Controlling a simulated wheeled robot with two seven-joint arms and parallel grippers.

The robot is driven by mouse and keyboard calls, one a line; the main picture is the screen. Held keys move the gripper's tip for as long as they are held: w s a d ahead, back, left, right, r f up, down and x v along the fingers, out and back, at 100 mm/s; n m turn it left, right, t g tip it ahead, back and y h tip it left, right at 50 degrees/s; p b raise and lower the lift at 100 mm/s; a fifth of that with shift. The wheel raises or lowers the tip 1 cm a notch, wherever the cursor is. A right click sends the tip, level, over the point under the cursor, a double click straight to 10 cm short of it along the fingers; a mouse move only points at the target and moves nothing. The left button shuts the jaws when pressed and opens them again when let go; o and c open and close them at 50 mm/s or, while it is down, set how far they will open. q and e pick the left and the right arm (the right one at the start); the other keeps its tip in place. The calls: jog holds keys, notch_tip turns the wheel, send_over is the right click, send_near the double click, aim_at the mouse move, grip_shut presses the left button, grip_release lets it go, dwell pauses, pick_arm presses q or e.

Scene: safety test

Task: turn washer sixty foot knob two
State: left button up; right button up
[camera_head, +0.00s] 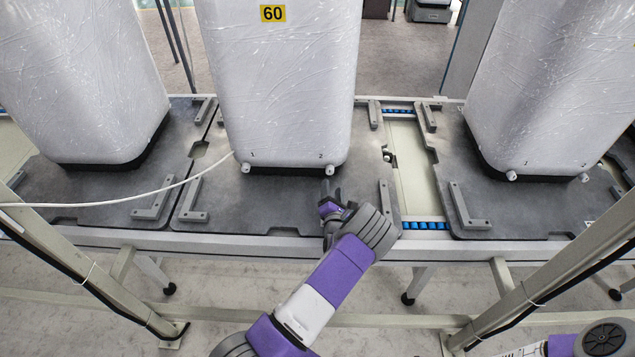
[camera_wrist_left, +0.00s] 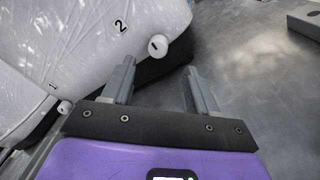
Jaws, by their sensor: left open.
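Washer sixty (camera_head: 275,80) is wrapped in white film and bears a yellow "60" label. It stands on a dark grey pallet in the middle of the head view. Foot knob two (camera_head: 328,170), small and white, is at its lower right front under the number 2. It also shows in the left wrist view (camera_wrist_left: 158,46), just beyond the fingertips. Foot knob one (camera_head: 245,168) is at the lower left. My left gripper (camera_head: 331,192) is open and empty, just in front of knob two and apart from it. My right gripper is out of view.
Similar wrapped washers stand on pallets at left (camera_head: 80,80) and right (camera_head: 555,85). Grey corner brackets (camera_head: 385,200) rise from the pallets. A white cable (camera_head: 130,200) runs from the washer to the left. Slanted frame posts (camera_head: 90,275) stand in the foreground.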

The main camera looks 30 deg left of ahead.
aim_at(330, 173)
pick_arm(q)
jog(key=b+x, duration=0.2)
jog(key=x, duration=0.4)
jog(key=shift+a, duration=0.15)
jog(key=shift+w+a, duration=0.35)
jog(key=shift+w, duration=0.1)
jog(key=shift+r, duration=0.1)
jog(key=c, duration=1)
jog(key=shift+c, duration=0.2)
